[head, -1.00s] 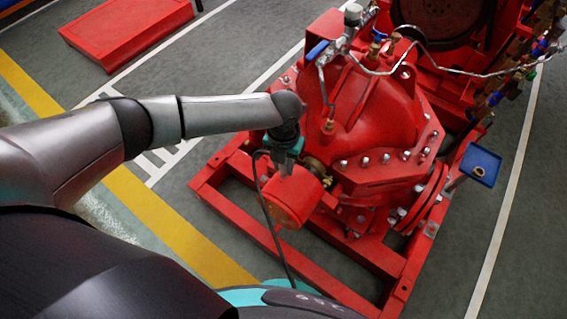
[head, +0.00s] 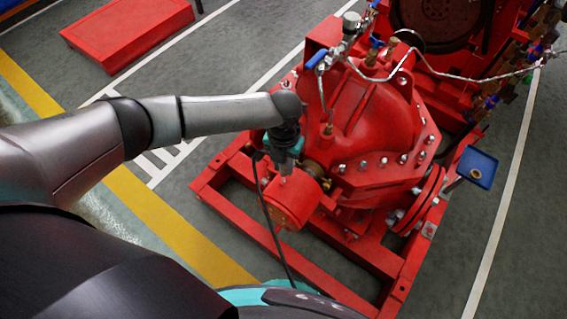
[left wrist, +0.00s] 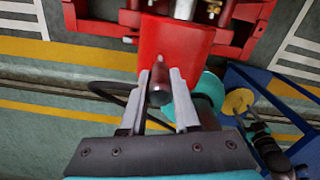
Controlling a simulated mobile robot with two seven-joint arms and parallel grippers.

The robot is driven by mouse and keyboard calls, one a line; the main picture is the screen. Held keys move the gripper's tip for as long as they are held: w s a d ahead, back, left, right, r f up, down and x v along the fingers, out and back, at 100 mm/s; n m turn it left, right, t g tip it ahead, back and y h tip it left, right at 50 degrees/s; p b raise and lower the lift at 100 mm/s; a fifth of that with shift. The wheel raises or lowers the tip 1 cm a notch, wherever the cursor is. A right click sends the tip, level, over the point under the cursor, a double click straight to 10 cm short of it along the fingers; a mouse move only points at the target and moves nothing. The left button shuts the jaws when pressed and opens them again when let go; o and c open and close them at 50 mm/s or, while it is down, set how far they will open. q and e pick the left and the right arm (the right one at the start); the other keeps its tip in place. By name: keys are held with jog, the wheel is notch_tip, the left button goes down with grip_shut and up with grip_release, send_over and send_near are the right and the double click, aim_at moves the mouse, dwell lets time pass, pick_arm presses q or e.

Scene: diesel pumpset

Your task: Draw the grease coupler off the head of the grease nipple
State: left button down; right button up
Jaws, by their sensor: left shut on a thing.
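My left gripper (head: 283,174) is over the red cylindrical housing (head: 291,204) at the near end of the pump. In the left wrist view, the fingers of my left gripper (left wrist: 161,88) are shut around the dark cylindrical grease coupler (left wrist: 160,86). The coupler's far end points toward the red housing (left wrist: 175,45). A black hose (head: 266,215) hangs from near the gripper in the head view and curves beside the left finger in the wrist view (left wrist: 108,89). The grease nipple is hidden, so I cannot tell whether the coupler is on it.
The red base frame (head: 228,205) surrounds the housing, and the red pump casing (head: 375,125) stands behind. A thin metal pipe (head: 455,70) runs above it. A small blue tray (head: 478,166) is at the right. A red block (head: 128,32) lies on open floor at upper left.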

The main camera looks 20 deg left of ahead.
pick_arm(q)
jog(key=shift+r+p, duration=1.5)
jog(key=shift+r, duration=0.3)
